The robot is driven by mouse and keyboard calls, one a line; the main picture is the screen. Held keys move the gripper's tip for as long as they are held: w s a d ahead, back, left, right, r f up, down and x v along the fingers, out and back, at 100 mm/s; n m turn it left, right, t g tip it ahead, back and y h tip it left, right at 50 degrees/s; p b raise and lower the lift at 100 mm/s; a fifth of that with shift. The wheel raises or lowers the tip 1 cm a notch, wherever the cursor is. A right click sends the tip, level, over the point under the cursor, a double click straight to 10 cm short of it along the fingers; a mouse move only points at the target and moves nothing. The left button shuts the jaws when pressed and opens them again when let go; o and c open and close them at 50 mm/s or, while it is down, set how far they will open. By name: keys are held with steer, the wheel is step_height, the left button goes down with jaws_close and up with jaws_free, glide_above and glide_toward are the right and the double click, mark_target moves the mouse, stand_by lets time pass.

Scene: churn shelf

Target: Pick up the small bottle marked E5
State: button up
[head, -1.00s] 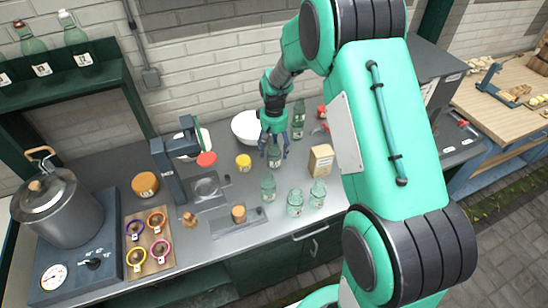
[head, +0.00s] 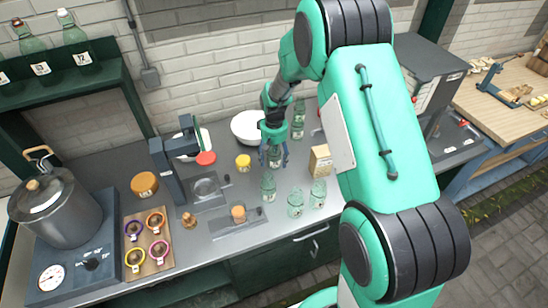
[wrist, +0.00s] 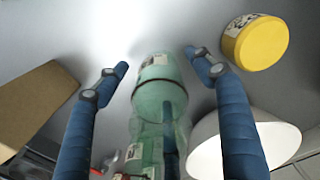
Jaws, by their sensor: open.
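My gripper (head: 273,154) is open above the counter, its fingers pointing down around a small green glass bottle (head: 274,158). In the wrist view, that bottle (wrist: 160,95) lies between the two blue fingers, with gaps on both sides, and more green glass shows below it. The labels are too small or turned away to read, so I cannot tell which bottle is E5.
A cardboard box (head: 320,160) stands right of the gripper, also in the wrist view (wrist: 35,110). A yellow-lidded jar (head: 243,163) and a white bowl (head: 247,127) stand to its left. A pot (head: 55,208) and a tray of cups (head: 148,243) occupy the counter's left end.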

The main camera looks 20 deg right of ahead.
steer(key=c, duration=1.4)
steer(key=shift+o, duration=0.2)
steer(key=shift+r, duration=0.1)
step_height(320, 180, up, 10)
steer(key=shift+f+p, duration=0.1)
steer(key=shift+p, duration=0.6)
